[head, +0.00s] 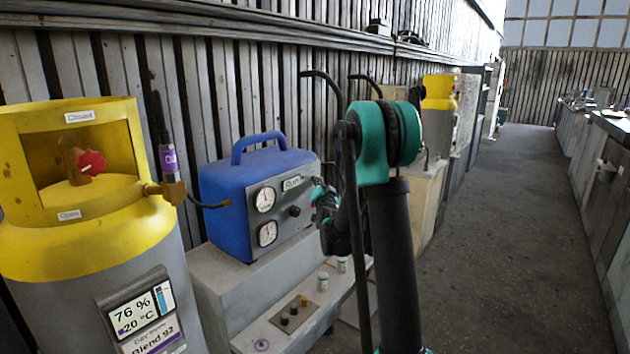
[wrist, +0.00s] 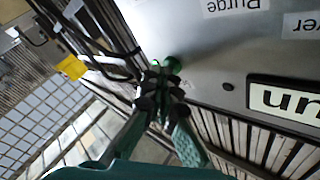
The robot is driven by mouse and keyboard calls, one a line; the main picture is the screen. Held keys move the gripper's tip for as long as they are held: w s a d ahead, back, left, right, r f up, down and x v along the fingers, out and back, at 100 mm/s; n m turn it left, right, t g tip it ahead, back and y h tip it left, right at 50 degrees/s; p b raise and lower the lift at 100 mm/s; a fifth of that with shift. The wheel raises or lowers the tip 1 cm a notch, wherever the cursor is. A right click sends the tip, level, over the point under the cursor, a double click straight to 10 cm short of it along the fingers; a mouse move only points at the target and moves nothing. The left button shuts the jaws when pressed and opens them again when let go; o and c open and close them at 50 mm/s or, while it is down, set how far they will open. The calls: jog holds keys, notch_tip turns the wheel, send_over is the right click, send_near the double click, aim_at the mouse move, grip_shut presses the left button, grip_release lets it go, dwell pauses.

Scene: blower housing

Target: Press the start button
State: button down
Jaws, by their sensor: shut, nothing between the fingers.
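The blue machine (head: 252,195) with a carry handle stands on a grey bench, its grey front panel (head: 283,208) facing right. The panel has two round gauges, a dark knob (head: 295,211) and a "Run" label (head: 291,183). In the wrist view a green button (wrist: 173,63) sticks out from the grey panel (wrist: 215,60), near upside-down labels. My gripper (wrist: 160,88) is shut and empty, its fingertips right at the green button; I cannot tell whether they touch it. In the head view my gripper (head: 325,203) is beside the panel's right edge, and the button is hidden.
A yellow and grey cylinder (head: 75,235) with a red valve knob and a "76 %" display stands at left, with a hose to the machine. Small bottles (head: 323,281) and a small plate of knobs (head: 290,318) sit on the lower ledge. The floor (head: 490,230) at right is clear.

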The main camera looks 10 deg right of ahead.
jog(key=shift+s+d, duration=0.3)
jog(key=shift+s, duration=0.05)
jog(key=shift+d, duration=0.1)
jog(key=s+d, duration=0.4)
jog(key=shift+s, duration=0.15)
dwell(0.4)
dwell(0.5)
jog(key=s+f+n+g, duration=0.2)
jog(key=s+f+g, duration=0.3)
jog(key=s, duration=0.9)
jog(key=s+a+f+n+g, duration=0.1)
jog(key=s+f+n+g, duration=0.2)
jog(key=s+f, duration=0.6)
jog(key=s+a+f+n+g, duration=0.1)
jog(key=s+f+g, duration=0.6)
jog(key=s, duration=1.3)
jog(key=shift+s+n, duration=0.4)
jog(key=shift+n, duration=0.3)
